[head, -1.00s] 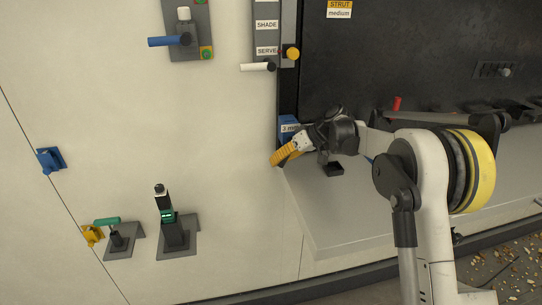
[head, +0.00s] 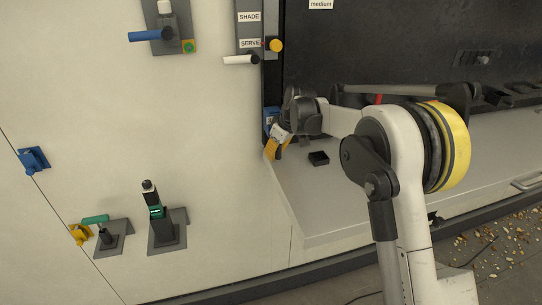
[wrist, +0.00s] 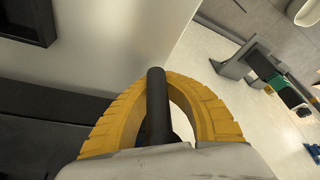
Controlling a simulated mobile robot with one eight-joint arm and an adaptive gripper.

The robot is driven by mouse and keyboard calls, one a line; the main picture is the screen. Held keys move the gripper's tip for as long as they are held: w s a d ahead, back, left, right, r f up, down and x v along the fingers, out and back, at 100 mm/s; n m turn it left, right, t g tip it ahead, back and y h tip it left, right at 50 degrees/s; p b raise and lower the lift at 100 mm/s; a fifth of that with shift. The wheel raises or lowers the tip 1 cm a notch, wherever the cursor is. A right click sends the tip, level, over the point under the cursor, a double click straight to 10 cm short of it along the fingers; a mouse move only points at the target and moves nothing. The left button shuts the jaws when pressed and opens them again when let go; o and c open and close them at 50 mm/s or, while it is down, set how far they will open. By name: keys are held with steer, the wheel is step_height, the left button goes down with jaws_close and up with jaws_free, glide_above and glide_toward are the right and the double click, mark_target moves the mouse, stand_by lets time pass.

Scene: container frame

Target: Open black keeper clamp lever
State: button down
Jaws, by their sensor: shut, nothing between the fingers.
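My gripper (head: 270,152) has yellow fingers and is at the left end of the grey shelf, in front of a blue block (head: 270,120). In the wrist view the fingers (wrist: 160,76) arch toward each other, shut. A dark rod (wrist: 157,105) shows between the arched fingers; I cannot tell whether it is the clamp lever or part of my gripper. An upright black clamp (head: 162,222) with a green band stands on a grey plate at the lower left, well apart from my gripper. I cannot tell which part is the black keeper clamp lever.
A small black tray (head: 318,158) lies on the grey shelf (head: 330,205) right of my gripper. A green-handled clamp (head: 102,228), a blue lever (head: 150,35) and a white lever (head: 240,60) are on the pale panel. The panel between them is clear.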

steer(key=shift+s+d+f, duration=0.1)
steer(key=shift+d, duration=0.2)
steer(key=c, duration=1.3)
jaws_free()
steer(key=shift+s+d, duration=0.1)
steer(key=shift+d, duration=0.15)
steer(key=shift+r, duration=0.2)
steer(key=shift+a+f, duration=0.1)
steer(key=shift+a, duration=0.1)
steer(key=v, duration=1.2)
